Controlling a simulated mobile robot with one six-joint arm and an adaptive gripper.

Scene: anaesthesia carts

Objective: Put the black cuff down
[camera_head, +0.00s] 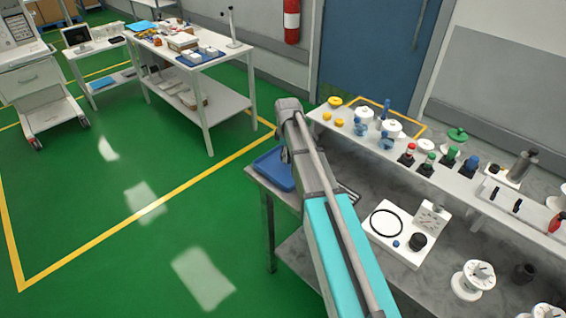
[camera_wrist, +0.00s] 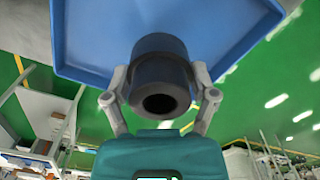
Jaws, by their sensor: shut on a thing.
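The black cuff (camera_wrist: 160,82) is a short dark ring with a round hole, seen in the wrist view. My gripper (camera_wrist: 161,98) is shut on it, with one grey finger on each side. Behind the cuff in the wrist view is the blue tray (camera_wrist: 90,35). I cannot tell whether the cuff touches the tray. In the head view the blue tray (camera_head: 271,171) lies at the left end of the grey workbench, partly hidden by my arm. The cuff and gripper fingers are hidden behind my arm there.
A raised shelf (camera_head: 463,200) with coloured knobs and several small parts runs along the back of the workbench. A white fixture board (camera_head: 391,245) with a black ring (camera_head: 386,223) lies right of my arm. Green floor is open to the left.

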